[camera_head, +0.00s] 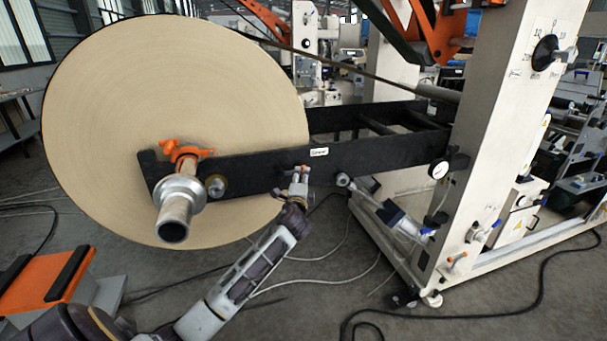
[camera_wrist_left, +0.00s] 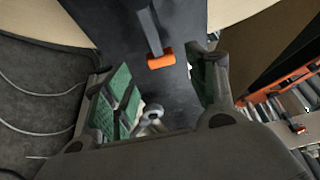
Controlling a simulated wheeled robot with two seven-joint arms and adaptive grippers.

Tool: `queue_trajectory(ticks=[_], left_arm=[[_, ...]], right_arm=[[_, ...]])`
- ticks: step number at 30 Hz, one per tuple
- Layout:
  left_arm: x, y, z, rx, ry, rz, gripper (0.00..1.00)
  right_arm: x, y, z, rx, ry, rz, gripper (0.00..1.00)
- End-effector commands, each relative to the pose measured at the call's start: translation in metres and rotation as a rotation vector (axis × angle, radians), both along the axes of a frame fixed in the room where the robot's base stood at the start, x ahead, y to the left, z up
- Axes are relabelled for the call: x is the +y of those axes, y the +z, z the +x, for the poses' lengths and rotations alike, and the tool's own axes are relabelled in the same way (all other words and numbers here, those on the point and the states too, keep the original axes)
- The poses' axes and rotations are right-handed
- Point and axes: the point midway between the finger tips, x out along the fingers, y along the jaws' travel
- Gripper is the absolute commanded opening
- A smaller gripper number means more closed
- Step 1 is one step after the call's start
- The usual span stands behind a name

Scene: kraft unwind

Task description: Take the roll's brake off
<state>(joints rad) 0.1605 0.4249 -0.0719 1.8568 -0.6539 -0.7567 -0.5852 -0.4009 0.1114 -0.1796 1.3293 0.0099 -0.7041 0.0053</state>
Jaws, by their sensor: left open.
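The large kraft paper roll (camera_head: 170,90) hangs on a metal shaft (camera_head: 174,215) at the left of the head view. A black arm (camera_head: 250,166) runs from the shaft to the white stand. An orange clamp-like part (camera_head: 182,151) sits above the shaft. In the left wrist view the left gripper (camera_wrist_left: 158,88) is open, with green pads. A grey lever with an orange end (camera_wrist_left: 160,62) shows just beyond and between its fingers, apparently ungripped. My right gripper is out of view.
The white stand (camera_head: 510,120) carries a dial knob (camera_head: 545,52), a pressure gauge (camera_head: 438,170) and a cylinder (camera_head: 400,218). Cables lie on the floor. An orange and black block (camera_head: 45,285) is at the lower left.

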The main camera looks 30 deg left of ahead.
Motion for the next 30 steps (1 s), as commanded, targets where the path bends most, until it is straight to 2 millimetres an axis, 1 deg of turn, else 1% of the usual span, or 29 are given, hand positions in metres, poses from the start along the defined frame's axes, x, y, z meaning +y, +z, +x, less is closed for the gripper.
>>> queue_trajectory(ticks=[9, 18, 23, 30], left_arm=[[0.013, 0.000, 0.026, -0.001, 0.000, 0.000, 0.57], [0.024, 0.001, 0.047, -0.001, 0.000, 0.000, 0.57], [0.027, 0.000, 0.053, 0.000, 0.000, 0.000, 0.57], [0.028, 0.001, 0.054, -0.001, 0.000, 0.000, 0.57]], right_arm=[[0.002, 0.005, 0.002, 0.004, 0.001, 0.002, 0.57], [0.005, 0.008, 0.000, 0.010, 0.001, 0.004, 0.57], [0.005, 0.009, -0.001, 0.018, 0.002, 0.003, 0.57], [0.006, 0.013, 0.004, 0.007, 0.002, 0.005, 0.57]])
